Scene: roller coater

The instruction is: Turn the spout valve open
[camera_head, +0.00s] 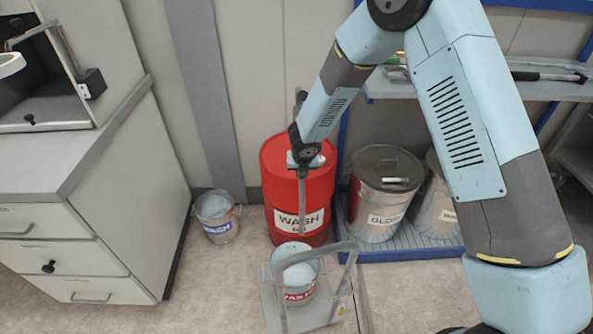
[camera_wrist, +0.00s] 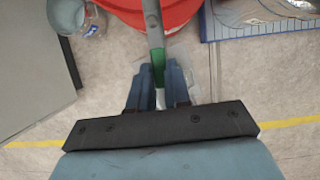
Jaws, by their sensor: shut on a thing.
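My gripper (camera_wrist: 158,78) is shut on a narrow grey bar with a green section (camera_wrist: 158,68). The bar (camera_wrist: 153,25) runs away from between the fingers and across the red WASH drum (camera_wrist: 185,8). The drum (camera_head: 320,187) stands upright against the wall in the head view, with my wrist in front of its top. A grey strip (camera_head: 302,205) hangs below my wrist, in front of the drum label. I cannot make out a separate spout valve or tell how far it is turned; my arm and fingers hide that area.
A WASTE bucket (camera_head: 299,278) stands on a grey handled platform (camera_head: 325,318) before the drum. A smaller WASH bucket (camera_head: 217,222) is left of it. Lidded GLOSS drum (camera_head: 382,205) stands on a blue grated tray (camera_head: 420,242) to the right. A drawer cabinet (camera_head: 75,240) is left.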

